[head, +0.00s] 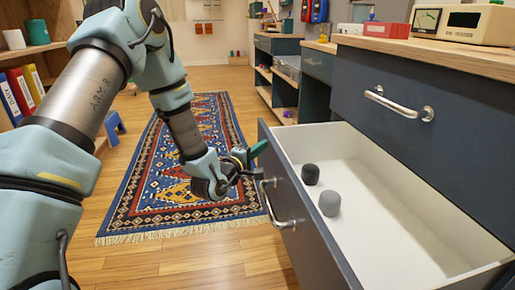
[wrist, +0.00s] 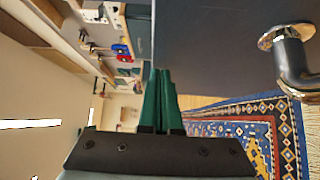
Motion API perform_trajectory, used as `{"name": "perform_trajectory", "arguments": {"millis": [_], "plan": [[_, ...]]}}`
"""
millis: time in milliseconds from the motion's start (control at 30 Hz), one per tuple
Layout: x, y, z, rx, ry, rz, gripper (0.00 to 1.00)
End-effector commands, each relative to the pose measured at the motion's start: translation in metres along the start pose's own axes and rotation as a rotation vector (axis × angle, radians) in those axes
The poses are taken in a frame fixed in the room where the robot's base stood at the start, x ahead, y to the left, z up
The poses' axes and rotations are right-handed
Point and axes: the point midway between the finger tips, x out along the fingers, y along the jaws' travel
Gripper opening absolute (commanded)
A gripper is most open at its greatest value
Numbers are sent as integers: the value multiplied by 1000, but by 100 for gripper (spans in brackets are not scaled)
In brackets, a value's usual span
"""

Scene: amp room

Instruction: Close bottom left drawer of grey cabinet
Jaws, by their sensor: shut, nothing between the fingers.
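The bottom left drawer (head: 425,228) of the grey cabinet (head: 395,70) stands pulled out, its white inside showing. Its dark front has a metal bar handle (head: 277,207), which also shows large in the wrist view (wrist: 292,62). Two small knobs, one black (head: 310,174) and one grey (head: 329,203), lie in the drawer near the front. My gripper (head: 257,152) is at the far end of the drawer front, near its top edge. Its green fingers (wrist: 160,95) are shut and empty, close to the dark front; I cannot tell whether they touch it.
A closed drawer with a handle (head: 399,104) is above the open one. A meter box (head: 464,22) stands on the countertop. A patterned rug (head: 180,160) covers the wooden floor left of the drawer.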

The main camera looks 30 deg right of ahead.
Motion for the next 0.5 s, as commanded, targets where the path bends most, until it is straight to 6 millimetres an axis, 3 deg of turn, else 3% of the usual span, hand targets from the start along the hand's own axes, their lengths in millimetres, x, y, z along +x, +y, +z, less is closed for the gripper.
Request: {"name": "perform_trajectory", "arguments": {"millis": [267, 500], "plan": [[2, 0, 2, 0, 0, 0, 0], [22, 0, 22, -1, -1, 2, 0]]}}
